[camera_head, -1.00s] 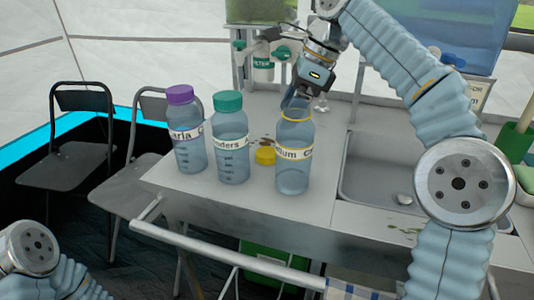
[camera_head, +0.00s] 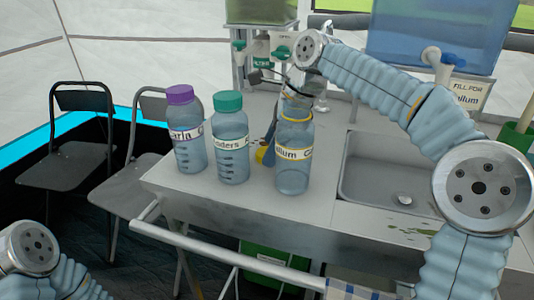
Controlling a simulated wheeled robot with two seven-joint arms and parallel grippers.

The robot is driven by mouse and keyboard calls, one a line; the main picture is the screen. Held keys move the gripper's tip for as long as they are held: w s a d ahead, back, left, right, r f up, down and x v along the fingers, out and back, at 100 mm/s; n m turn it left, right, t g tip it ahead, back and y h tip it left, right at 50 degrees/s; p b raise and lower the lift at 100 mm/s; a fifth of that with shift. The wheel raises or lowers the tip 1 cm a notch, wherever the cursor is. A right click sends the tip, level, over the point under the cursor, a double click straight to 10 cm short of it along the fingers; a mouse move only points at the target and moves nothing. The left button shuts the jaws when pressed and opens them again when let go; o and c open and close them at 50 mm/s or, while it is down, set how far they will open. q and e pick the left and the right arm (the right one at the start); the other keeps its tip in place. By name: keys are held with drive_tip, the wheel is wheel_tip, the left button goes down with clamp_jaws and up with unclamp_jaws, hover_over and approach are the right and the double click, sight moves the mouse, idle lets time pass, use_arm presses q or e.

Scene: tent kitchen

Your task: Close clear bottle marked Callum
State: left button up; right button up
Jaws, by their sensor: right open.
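The clear bottle marked Callum (camera_head: 293,176) stands upright and uncapped on the counter, with a yellow ring round its open neck. A yellow cap (camera_head: 262,156) sits on the counter behind it to the left, partly hidden. My right gripper (camera_head: 271,146) is lowered behind the bottle, its open fingers at the cap. The bottle hides much of the gripper, so I cannot tell whether the fingers touch the cap. My left gripper is out of view.
A purple-capped bottle (camera_head: 188,145) and a teal-capped bottle (camera_head: 230,150) stand to the left. A sink (camera_head: 375,185) lies to the right. A blue water container (camera_head: 420,35) with a tap stands at the back right. The counter's front left is clear.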

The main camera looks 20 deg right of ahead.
drive_tip(key=shift+a+f, duration=0.15)
drive_tip(key=shift+f, duration=0.2)
drive_tip(key=c, duration=1.1)
wheel_tip(320, 180, up, 7)
drive_tip(key=shift+w+r, duration=0.1)
drive_tip(key=shift+r, duration=0.05)
drive_tip(key=s+d, duration=0.3)
drive_tip(key=d, duration=0.5)
drive_tip(key=s+d, duration=0.2)
drive_tip(key=d, duration=0.7)
drive_tip(key=shift+s, duration=0.4)
